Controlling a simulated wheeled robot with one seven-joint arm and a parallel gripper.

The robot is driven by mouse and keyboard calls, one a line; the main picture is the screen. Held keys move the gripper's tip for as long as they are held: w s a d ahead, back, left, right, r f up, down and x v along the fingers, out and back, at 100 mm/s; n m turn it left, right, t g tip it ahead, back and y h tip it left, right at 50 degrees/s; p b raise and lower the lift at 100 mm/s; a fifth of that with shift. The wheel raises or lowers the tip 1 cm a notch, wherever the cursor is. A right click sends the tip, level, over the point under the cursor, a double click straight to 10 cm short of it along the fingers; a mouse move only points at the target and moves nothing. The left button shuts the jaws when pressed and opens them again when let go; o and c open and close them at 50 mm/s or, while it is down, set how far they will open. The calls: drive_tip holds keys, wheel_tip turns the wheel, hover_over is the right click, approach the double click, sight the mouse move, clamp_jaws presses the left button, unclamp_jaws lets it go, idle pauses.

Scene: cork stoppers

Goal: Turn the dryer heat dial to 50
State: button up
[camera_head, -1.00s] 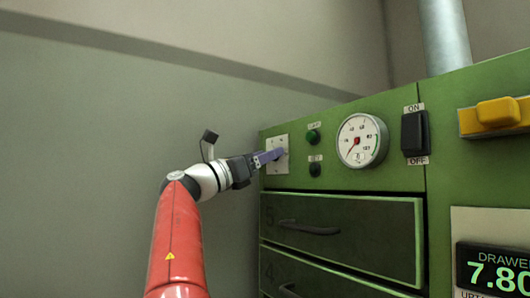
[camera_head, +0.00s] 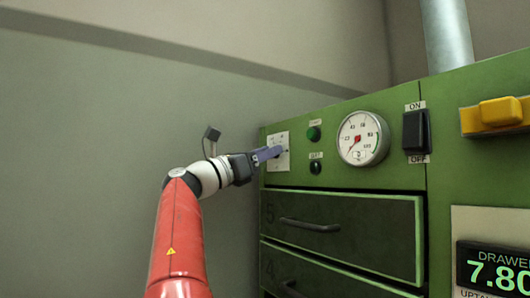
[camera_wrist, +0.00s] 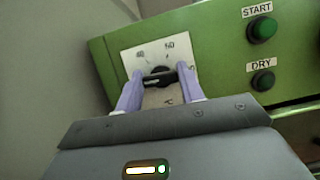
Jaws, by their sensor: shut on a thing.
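In the head view the plate (camera_head: 271,139) sits at the left end of the green dryer front, and the knob is mostly hidden by my fingers. My gripper (camera_wrist: 159,77) has its two purple fingers on either side of the knob, shut on it. It also shows in the head view (camera_head: 279,152), reaching the plate from the left. I cannot tell exactly which mark the knob points at.
A green START button (camera_wrist: 262,28) and a dark DRY button (camera_wrist: 263,80) are right of the plate. A round gauge (camera_head: 362,138), a black ON/OFF switch (camera_head: 415,133) and a yellow handle (camera_head: 498,114) are farther right. Drawers (camera_head: 340,235) lie below. Open space is left of the dryer.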

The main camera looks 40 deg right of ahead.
drive_tip(key=shift+w+m+g+y+p, duration=0.1)
drive_tip(key=shift+m+g+y+p, duration=0.15)
drive_tip(key=shift+m+g+p, duration=1)
drive_tip(key=shift+m+g+y+b, duration=0.1)
drive_tip(key=shift+m+g+y, duration=0.25)
drive_tip(key=shift+m, duration=1.9)
drive_tip(key=shift+m+g, duration=0.4)
drive_tip(key=shift+m, duration=0.3)
drive_tip(key=o, duration=1)
drive_tip(key=v, duration=0.7)
drive_tip(key=shift+a+b, duration=0.35)
drive_tip(key=shift+a, duration=0.05)
drive_tip(key=shift+w, duration=0.1)
